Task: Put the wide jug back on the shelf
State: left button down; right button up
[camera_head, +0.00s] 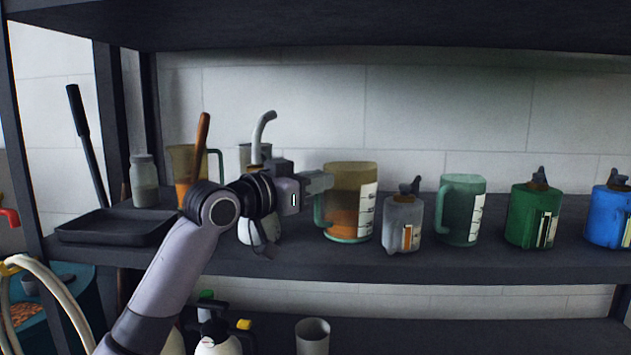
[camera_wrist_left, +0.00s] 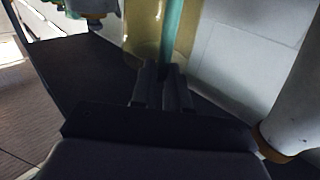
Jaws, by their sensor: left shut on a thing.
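The wide jug (camera_head: 352,190), see-through amber with a green handle, a green base rim and a white scale label, is upright at the middle of the shelf (camera_head: 330,262). My left gripper (camera_head: 318,184) reaches it from the left and is shut on its green handle. In the left wrist view the fingers (camera_wrist_left: 163,88) close around the green handle (camera_wrist_left: 172,30), with the amber jug wall (camera_wrist_left: 145,28) behind. Whether the jug's base touches the shelf or hovers just above it, I cannot tell. My right gripper is not in view.
A grey canister (camera_head: 402,222) stands close to the jug's right, then a green jug (camera_head: 464,205), a green canister (camera_head: 533,215) and a blue one (camera_head: 607,217). Left are a dark tray (camera_head: 115,226), a jar (camera_head: 145,182) and another amber jug (camera_head: 182,160). An upper shelf (camera_head: 350,25) hangs above.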

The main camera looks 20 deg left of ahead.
pick_arm(q)
jog(key=shift+f, duration=0.1)
jog(key=c, duration=1.1)
grip_release()
jog(key=shift+s, duration=0.1)
jog(key=b+v, duration=0.2)
jog(key=v, duration=0.9)
jog(key=shift+s+a+b, duration=0.2)
jog(key=shift+s+b, duration=0.1)
jog(key=shift+s, duration=0.05)
